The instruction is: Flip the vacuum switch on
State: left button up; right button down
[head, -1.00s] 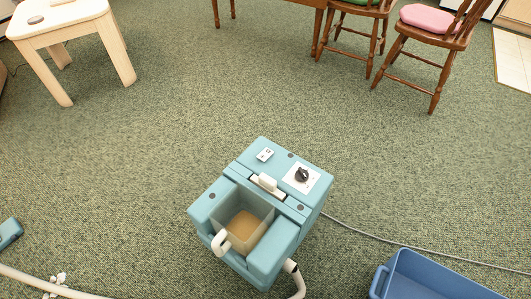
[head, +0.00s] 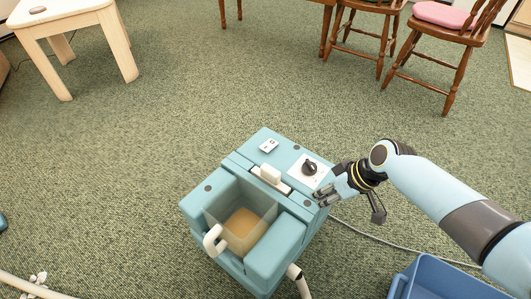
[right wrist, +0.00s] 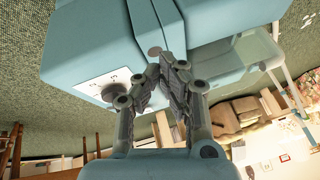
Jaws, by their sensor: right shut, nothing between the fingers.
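The vacuum (head: 228,187) is a teal box on the carpet with an open, clear-walled tank holding brownish liquid. On its top are a small white plate with a dark mark, which looks like the switch (head: 268,146), and a black knob (head: 309,168) on a white panel. The switch's position is too small to read. My right gripper (head: 322,196) is shut and empty by the vacuum's right edge, just below the knob panel. In the right wrist view its fingertips (right wrist: 170,62) are together in front of the teal body (right wrist: 90,40); contact is unclear. My left gripper is out of view.
A white latch (head: 270,174) stands up between knob and tank. A white hose (head: 298,279) and a grey cord (head: 400,247) leave the vacuum. A blue bin (head: 440,280) stands at lower right. Carpet behind the vacuum is clear up to the chairs (head: 440,55) and pale table (head: 75,22).

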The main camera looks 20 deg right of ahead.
aim_at(268, 147)
pick_arm(q)
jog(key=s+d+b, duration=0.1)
jog(key=b, duration=0.6)
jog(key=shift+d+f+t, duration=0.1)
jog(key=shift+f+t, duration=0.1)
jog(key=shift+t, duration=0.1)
pick_arm(e)
jog(key=w+r+t, duration=0.1)
jog(key=w+r, duration=0.2)
jog(key=w, duration=0.3)
jog(key=w+r+n+t+y, duration=0.1)
jog(key=w+r, duration=0.2)
jog(key=w, duration=0.3)
jog(key=w+a+r+n+t, duration=0.1)
jog(key=w+r, duration=0.2)
jog(key=w, duration=0.3)
jog(key=shift+w+r+y, duration=0.25)
jog(key=shift+w+y, duration=0.1)
jog(key=shift+y, duration=0.05)
